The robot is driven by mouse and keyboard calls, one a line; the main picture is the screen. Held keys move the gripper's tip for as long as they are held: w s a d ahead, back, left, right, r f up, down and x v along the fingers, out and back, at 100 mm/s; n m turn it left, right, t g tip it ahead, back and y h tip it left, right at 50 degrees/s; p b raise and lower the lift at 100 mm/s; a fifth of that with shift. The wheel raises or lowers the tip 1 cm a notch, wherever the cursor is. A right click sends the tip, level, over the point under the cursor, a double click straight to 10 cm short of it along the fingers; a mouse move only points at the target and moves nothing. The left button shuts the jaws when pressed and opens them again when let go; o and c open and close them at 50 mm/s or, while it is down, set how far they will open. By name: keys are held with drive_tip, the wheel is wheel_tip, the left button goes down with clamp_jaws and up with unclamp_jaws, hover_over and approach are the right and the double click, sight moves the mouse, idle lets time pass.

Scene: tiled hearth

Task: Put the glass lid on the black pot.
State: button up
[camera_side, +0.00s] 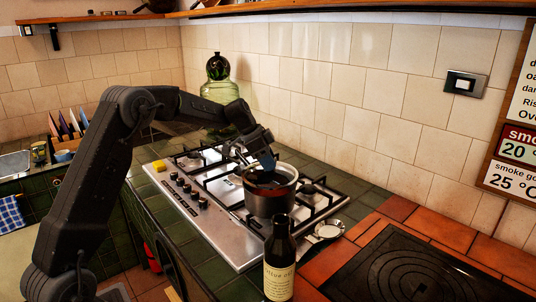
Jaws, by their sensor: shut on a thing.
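The black pot (271,199) stands upright on the front right part of the gas hob. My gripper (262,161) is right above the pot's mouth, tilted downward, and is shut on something. What it holds looks like the glass lid, but its clear glass is hard to make out against the pot. A dark, slightly reddish surface shows within the pot's rim. I cannot tell whether the lid touches the rim or is level.
A dark labelled bottle (280,262) stands close in front of the pot. A shiny round metal item (328,230) lies at the hob's right edge. A green glass jar (219,83) stands behind.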

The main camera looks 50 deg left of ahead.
drive_tip(key=shift+f, duration=0.2)
drive_tip(key=shift+f, duration=0.95)
idle(0.5)
drive_tip(key=o, duration=1)
drive_tip(key=shift+f, duration=0.1)
drive_tip(key=v, duration=1.4)
drive_tip(key=shift+w, duration=0.1)
